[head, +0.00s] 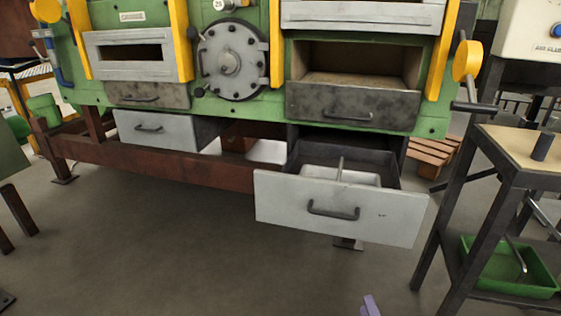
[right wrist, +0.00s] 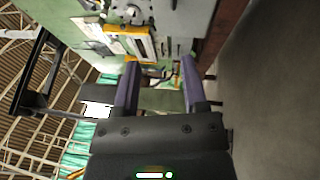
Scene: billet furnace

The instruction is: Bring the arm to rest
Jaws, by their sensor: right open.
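My right gripper (right wrist: 158,85) shows in the right wrist view with its two purple-lined fingers apart and nothing between them. In the head view only a purple fingertip (head: 371,305) of it shows at the bottom edge, over the floor and in front of the open drawer. The gripper is apart from the drawer and touches nothing that I can see. My left gripper is in neither view. The green furnace (head: 278,108) stands ahead. Its lower right drawer (head: 340,208) is pulled well out, showing a divided inside with a pale tray. The lower left drawer (head: 158,130) is pulled out a little.
A dark metal stand (head: 518,170) with a wooden top is at the right, with a green tray (head: 510,272) on its lower shelf. A rust-brown beam (head: 150,168) runs under the furnace. A table edge is at far left. The floor (head: 190,245) in the middle is clear.

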